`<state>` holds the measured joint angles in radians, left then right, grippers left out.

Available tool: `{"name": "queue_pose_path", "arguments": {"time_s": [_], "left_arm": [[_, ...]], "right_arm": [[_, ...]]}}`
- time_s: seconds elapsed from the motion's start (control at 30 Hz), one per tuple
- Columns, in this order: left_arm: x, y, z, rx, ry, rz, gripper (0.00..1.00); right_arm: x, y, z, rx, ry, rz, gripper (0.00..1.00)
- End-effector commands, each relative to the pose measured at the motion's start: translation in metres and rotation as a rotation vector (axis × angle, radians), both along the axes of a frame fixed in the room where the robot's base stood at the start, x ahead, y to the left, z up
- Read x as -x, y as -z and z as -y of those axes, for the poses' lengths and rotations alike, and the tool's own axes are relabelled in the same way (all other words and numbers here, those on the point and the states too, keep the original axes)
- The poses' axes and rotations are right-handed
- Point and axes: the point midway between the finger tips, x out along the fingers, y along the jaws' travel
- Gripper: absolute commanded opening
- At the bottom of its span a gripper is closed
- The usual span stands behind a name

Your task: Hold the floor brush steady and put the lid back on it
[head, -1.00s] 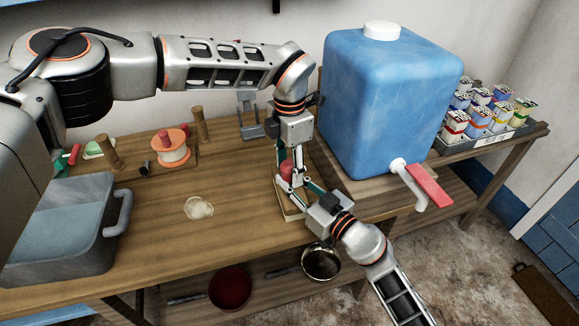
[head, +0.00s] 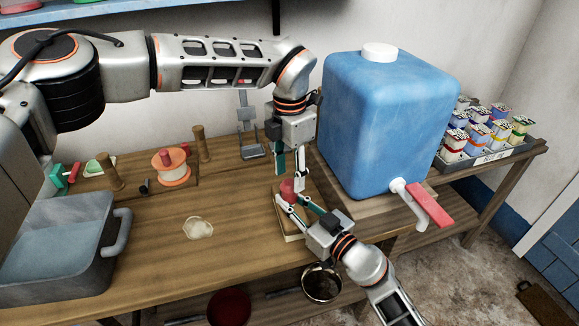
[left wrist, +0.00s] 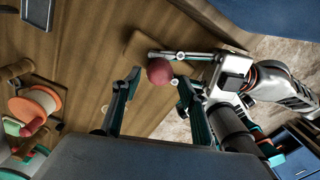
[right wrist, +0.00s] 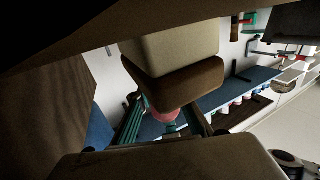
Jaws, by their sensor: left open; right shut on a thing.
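The floor brush (head: 296,230) stands on the bench as a brown block over a pale bristle layer; its bristles (right wrist: 175,45) and brown block (right wrist: 180,80) show upside down in the right wrist view. A rounded red piece (head: 288,187), apparently its lid, sits at its top and shows in the left wrist view (left wrist: 159,71). My right gripper (head: 290,201) is shut at the red top; whether it grips the lid or a part just under it is hidden. My left gripper (head: 290,177) is open, pointing down just above the red piece.
A blue water tank (head: 388,130) with a red-handled tap (head: 428,204) stands close to the right of both grippers. A grey basin (head: 60,240) is at the left. A spool (head: 171,168), a metal stand (head: 250,130) and a pale blob (head: 198,228) lie on the bench.

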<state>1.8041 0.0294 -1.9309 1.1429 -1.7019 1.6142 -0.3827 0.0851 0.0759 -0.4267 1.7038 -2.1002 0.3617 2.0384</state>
Motion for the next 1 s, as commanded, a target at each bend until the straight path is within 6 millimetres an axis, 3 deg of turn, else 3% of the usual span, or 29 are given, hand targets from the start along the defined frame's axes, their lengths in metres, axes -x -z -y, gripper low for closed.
{"name": "queue_pose_path", "arguments": {"time_s": [0.6, 0.8, 1.0], "left_arm": [[0.000, -0.028, 0.000, 0.001, -1.061, 0.000, 0.43], [0.000, -0.032, 0.000, 0.002, -1.223, 0.001, 0.43], [0.000, -0.032, 0.000, 0.001, -1.254, 0.000, 0.43]], "right_arm": [[0.000, 0.000, 0.000, -0.001, 0.000, 0.001, 0.00], [0.000, 0.000, 0.000, -0.001, 0.000, 0.001, 0.00], [0.000, 0.000, 0.000, -0.001, 0.000, 0.001, 0.00]]}}
